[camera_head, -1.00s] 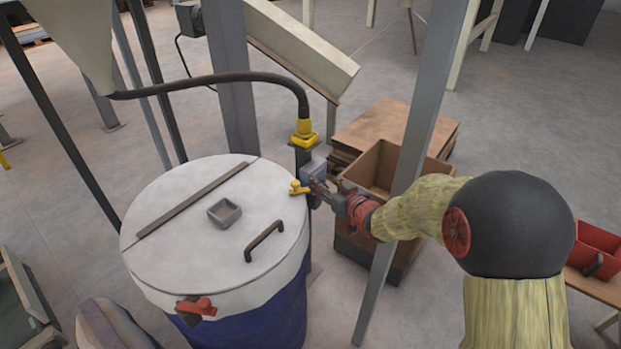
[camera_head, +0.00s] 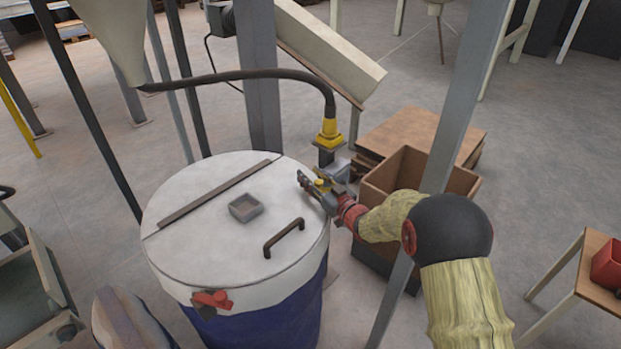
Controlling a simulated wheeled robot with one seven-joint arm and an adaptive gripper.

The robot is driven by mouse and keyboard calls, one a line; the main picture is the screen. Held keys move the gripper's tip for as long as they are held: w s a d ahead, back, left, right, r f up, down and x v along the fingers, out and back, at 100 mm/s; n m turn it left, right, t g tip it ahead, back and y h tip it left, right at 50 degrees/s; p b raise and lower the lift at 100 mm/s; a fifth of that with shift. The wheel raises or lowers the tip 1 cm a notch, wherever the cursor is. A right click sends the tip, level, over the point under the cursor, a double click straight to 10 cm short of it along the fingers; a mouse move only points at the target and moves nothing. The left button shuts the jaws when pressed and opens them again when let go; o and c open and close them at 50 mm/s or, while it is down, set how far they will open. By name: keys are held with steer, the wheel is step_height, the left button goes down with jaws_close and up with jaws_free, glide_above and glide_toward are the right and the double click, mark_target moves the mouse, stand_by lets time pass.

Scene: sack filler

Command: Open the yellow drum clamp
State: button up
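The yellow drum clamp (camera_head: 322,185) sits at the right rim of the white-lidded drum (camera_head: 190,235), partly hidden by my gripper. My gripper (camera_head: 306,182) is at the clamp, with its fingers reaching over the lid's right edge. One finger shows on the near left side of the yellow part. The fingers look apart, but I cannot tell whether they touch the clamp. A red clamp (camera_head: 212,300) sits on the drum's front rim.
A dark handle (camera_head: 284,238) and a small grey tray (camera_head: 245,207) are on the lid. A grey post (camera_head: 440,150) stands close to my arm. An open cardboard box (camera_head: 405,165) is behind it. A black hose with a yellow fitting (camera_head: 329,133) hangs above the clamp.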

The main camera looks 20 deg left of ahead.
steer(key=shift+w+a, duration=0.15)
steer(key=shift+a, duration=0.1)
steer(key=shift+c, duration=0.5)
jaws_close()
stand_by(0.4)
